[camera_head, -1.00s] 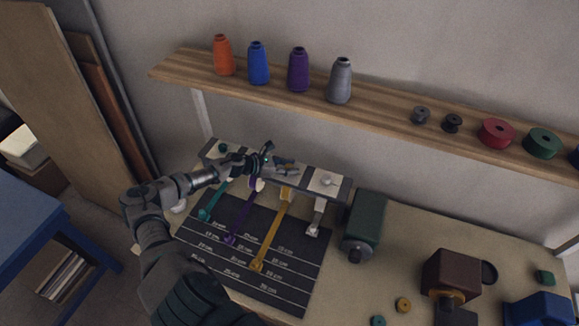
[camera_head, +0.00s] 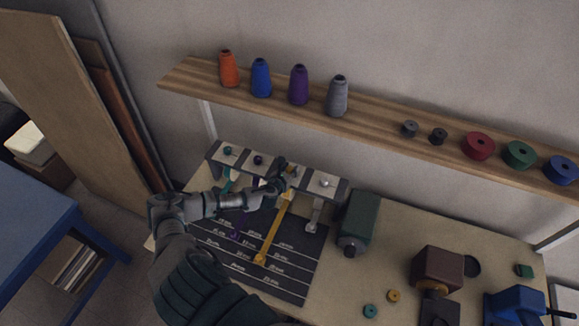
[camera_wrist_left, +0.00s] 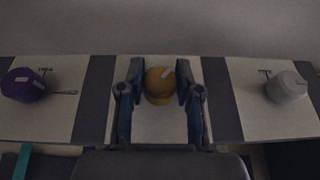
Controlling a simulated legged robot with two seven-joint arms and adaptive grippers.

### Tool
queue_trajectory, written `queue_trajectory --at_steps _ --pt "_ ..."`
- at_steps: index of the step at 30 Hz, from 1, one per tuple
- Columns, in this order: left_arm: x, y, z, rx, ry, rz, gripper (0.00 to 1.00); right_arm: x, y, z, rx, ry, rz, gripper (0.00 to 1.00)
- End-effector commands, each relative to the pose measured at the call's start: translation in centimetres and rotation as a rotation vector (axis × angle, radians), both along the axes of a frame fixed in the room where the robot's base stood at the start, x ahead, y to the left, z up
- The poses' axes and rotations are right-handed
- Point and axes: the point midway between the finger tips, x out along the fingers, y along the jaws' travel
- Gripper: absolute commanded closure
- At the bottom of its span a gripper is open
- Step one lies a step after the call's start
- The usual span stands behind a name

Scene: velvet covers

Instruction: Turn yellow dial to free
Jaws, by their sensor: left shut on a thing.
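The yellow dial (camera_wrist_left: 159,86) sits between the two fingers of my left gripper (camera_wrist_left: 159,88) in the left wrist view, with a pale mark on its top. The fingers are shut on its sides. In the head view my left gripper (camera_head: 283,177) covers most of the yellow dial on the striped dial panel (camera_head: 310,180). A yellow strap (camera_head: 274,228) hangs down below it over the dark marked board. A purple dial (camera_wrist_left: 23,85) is to the left and a white dial (camera_wrist_left: 286,87) to the right. My right gripper does not show.
A teal dial (camera_head: 228,150) is at the panel's left end. A green box-shaped device (camera_head: 360,220) stands just right of the panel. A wooden shelf (camera_head: 380,115) with cones and spools runs above. A blue table (camera_head: 40,225) is at the left.

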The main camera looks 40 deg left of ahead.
Motion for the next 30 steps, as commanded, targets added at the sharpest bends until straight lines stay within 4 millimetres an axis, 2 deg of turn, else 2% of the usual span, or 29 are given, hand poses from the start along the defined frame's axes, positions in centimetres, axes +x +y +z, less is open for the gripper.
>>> queue_trajectory --at_steps 1,15,24,30 --pt "0.32 0.02 0.44 0.0 -0.01 0.046 1.0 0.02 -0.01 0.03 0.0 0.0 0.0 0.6" --pt "0.34 0.24 0.47 0.001 -0.01 0.465 1.0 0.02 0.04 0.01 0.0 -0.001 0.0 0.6" --pt "0.3 0.4 0.56 0.003 -0.011 0.633 1.0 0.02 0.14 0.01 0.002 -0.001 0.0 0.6" --pt "0.33 0.45 0.66 0.005 -0.013 0.683 1.0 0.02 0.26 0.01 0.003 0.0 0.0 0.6"
